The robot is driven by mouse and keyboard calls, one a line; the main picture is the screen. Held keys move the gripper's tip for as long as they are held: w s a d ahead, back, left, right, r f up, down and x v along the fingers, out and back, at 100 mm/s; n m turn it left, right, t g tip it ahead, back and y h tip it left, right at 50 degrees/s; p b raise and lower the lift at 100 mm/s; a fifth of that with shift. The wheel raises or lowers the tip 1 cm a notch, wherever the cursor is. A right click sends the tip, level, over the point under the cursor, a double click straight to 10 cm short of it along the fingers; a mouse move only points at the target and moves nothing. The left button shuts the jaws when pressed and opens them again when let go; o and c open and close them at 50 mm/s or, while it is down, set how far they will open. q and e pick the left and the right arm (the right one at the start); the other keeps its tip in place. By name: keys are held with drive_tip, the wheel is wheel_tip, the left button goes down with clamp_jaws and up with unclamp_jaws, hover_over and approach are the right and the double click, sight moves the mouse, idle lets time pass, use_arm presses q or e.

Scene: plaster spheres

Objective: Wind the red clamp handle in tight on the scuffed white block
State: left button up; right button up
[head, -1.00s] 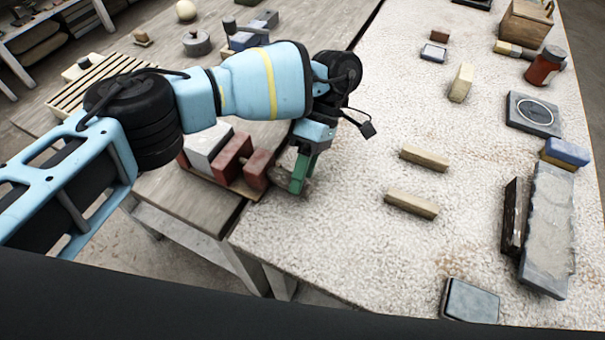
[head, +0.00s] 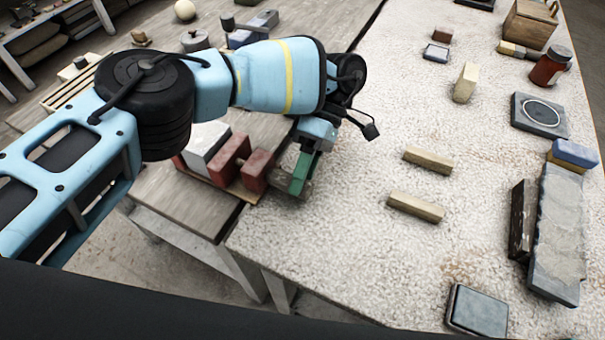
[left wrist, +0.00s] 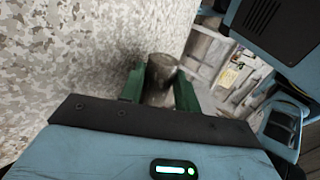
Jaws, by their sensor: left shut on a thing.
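The scuffed white block (head: 205,143) sits in the red clamp (head: 257,172) at the near edge of the tables. A red jaw (head: 229,157) stands against or very close to the block's right side; I cannot tell if they touch. My left gripper (head: 302,180) is at the clamp's right end, its green fingers pointing down. In the left wrist view the fingers are shut on a dull grey-brown round end of the clamp handle (left wrist: 160,78). No red shows on that part. The gripper hides most of the handle in the head view. My right gripper is not in view.
Two tan bars (head: 428,160) lie to the right on the speckled tabletop (head: 340,250). A dark-edged grey block (head: 477,310) and a long grey slab (head: 558,235) lie further right. A slatted rack (head: 65,92) is behind my left arm.

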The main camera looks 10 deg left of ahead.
use_arm(q)
drive_tip(key=o, duration=1)
